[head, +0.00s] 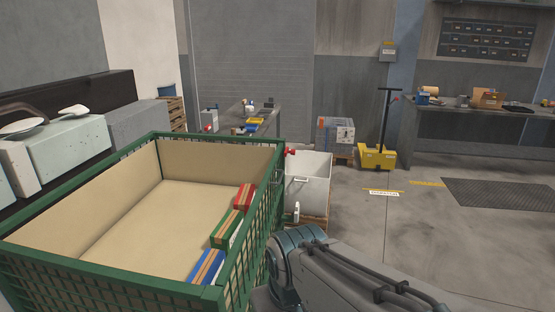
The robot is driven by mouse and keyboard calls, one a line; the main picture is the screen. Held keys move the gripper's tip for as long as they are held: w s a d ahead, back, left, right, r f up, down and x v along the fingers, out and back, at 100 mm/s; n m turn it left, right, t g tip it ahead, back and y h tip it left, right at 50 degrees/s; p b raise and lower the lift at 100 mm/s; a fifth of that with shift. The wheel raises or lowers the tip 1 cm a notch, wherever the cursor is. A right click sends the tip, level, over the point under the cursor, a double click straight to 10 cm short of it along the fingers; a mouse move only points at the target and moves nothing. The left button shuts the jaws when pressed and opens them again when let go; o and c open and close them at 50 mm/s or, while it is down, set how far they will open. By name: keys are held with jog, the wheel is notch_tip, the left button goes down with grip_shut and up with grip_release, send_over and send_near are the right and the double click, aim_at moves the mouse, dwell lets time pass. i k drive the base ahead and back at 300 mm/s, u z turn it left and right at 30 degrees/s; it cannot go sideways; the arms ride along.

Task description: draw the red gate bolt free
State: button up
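A small red part (290,151), which looks like the red gate bolt, sticks out at the far right corner of the green mesh crate (150,288). It is too small to tell how far it sits in its seat. My arm reaches in from the bottom right, outside the crate's right wall and nearer to me than the red part. My gripper's fingers do not show. A small pale piece stands just above my arm, and I cannot tell what it belongs to.
The crate has tan lining and holds red, green and blue striped boxes (227,229) along its right wall. A white bin (308,187) stands on a pallet just beyond. A yellow pallet truck (377,157) stands farther back. The floor at right is clear around a dark mat (500,194).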

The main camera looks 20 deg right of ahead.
aim_at(293, 151)
jog(key=z, duration=0.75)
jog(key=i, duration=0.3)
jog(key=z, duration=0.7)
jog(key=i, duration=1.55)
jog(key=u, duration=0.7)
jog(key=i, duration=1.1)
jog(key=u, duration=0.95)
